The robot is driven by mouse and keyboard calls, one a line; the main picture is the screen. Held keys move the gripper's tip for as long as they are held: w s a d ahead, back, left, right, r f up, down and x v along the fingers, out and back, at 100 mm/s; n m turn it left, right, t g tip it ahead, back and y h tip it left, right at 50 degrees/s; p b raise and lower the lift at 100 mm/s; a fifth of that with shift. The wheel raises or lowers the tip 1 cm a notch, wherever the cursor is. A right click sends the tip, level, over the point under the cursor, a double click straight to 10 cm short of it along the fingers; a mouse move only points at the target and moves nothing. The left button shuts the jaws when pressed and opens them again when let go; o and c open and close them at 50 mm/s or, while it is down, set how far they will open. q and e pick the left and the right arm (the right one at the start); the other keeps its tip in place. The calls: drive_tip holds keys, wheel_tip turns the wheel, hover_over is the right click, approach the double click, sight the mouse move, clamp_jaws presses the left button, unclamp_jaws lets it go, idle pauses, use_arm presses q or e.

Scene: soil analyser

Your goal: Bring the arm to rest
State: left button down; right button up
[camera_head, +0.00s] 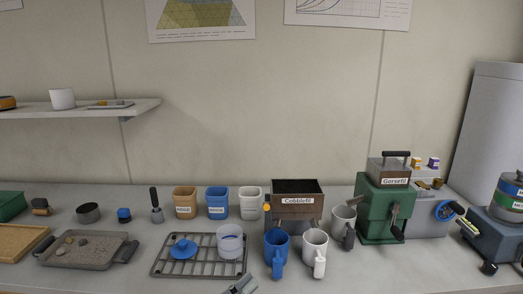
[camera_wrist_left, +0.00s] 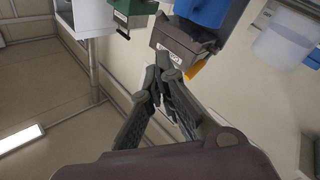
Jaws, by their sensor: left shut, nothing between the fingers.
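My left gripper (camera_head: 240,286) shows only as a small grey piece at the bottom edge of the head view, in front of the wire rack (camera_head: 160,268). In the left wrist view its two dark fingers (camera_wrist_left: 163,78) come together at the tips, shut with nothing between them. The brown box labelled Cobblefil (camera_head: 312,212) stands on the bench; in the wrist view a dark box with a label (camera_wrist_left: 185,42) shows beyond the fingertips. Whether the fingers touch anything cannot be told, but they look apart from it. My right gripper is in neither view.
A blue mug (camera_head: 276,248) and a white mug (camera_head: 315,250) stand near the bench front. A clear cup (camera_head: 230,240) and a blue lid (camera_head: 183,248) sit on the rack. The green Gorsefil machine (camera_head: 385,205) is to the right. A stone tray (camera_head: 85,256) lies left.

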use_arm(q)
drive_tip(key=s+a+f+n+g+y, duration=0.2)
drive_tip(key=s+a+f+g+y, duration=0.3)
drive_tip(key=s+a+f+y, duration=0.6)
drive_tip(key=s+a+f+m+g+y, duration=0.1)
drive_tip(key=s+a+f+g, duration=0.25)
drive_tip(key=s, duration=0.55)
drive_tip(key=s+a+f+g+y, duration=0.1)
drive_tip(key=s+a+f+g, duration=0.25)
drive_tip(key=s, duration=0.65)
drive_tip(key=s+f+x, duration=0.1)
drive_tip(key=s+x, duration=0.2)
drive_tip(key=x, duration=1)
drive_tip(key=s+f+x, duration=0.1)
drive_tip(key=s+x, duration=0.2)
drive_tip(key=x, duration=0.9)
drive_tip(key=s+a+f+g, duration=0.1)
drive_tip(key=s+a+f, duration=0.1)
drive_tip(key=s+f, duration=1.4)
drive_tip(key=shift+s+a+m+g, duration=0.3)
drive_tip(key=shift+s+g, duration=0.1)
drive_tip(key=shift+s, duration=0.45)
